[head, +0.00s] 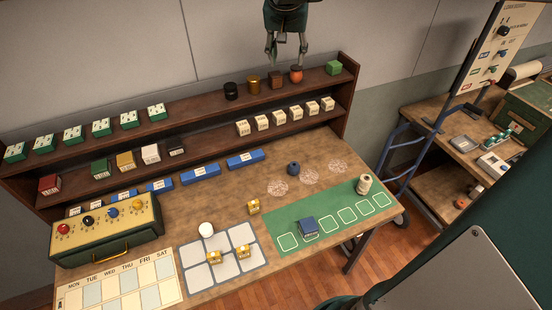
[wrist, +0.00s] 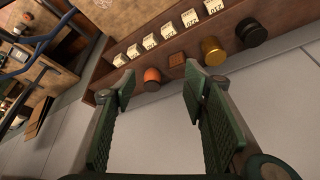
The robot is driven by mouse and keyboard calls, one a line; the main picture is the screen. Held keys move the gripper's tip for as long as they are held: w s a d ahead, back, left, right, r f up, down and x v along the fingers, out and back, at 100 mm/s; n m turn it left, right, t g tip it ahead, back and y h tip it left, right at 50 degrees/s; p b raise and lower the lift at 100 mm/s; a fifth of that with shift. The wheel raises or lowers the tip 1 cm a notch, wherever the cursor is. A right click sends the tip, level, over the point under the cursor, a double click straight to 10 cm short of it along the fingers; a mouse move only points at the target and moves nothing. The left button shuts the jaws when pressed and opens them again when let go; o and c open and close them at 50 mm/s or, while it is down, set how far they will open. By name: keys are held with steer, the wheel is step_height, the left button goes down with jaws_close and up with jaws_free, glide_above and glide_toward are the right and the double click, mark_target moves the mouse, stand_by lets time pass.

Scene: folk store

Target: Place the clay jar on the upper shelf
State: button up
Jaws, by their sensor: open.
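My gripper (head: 286,56) is open and empty, above and behind the jar at the top of the head view. In the wrist view the jar (wrist: 152,76) shows between the spread fingers of my gripper (wrist: 160,82), beyond their tips. No finger visibly touches it.
White boxes (head: 279,117) line the lower shelf. A dark blue pot (head: 293,168) stands on the table below.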

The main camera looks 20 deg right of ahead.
steer(key=s+a+f+n+t+y, duration=0.1)
steer(key=s+a+f, duration=0.3)
steer(key=s, duration=0.6)
steer(key=s+a+f+n+t, duration=0.1)
steer(key=s+a+f+n, duration=0.2)
steer(key=s+a, duration=0.4)
steer(key=s+a+f+n+t+y, duration=0.1)
steer(key=s+a+f+n, duration=0.2)
steer(key=s, duration=1)
step_height(320, 180, down, 3)
steer(key=a, duration=0.2)
steer(key=shift+s+a+y, duration=0.2)
steer(key=shift+a+y, duration=0.1)
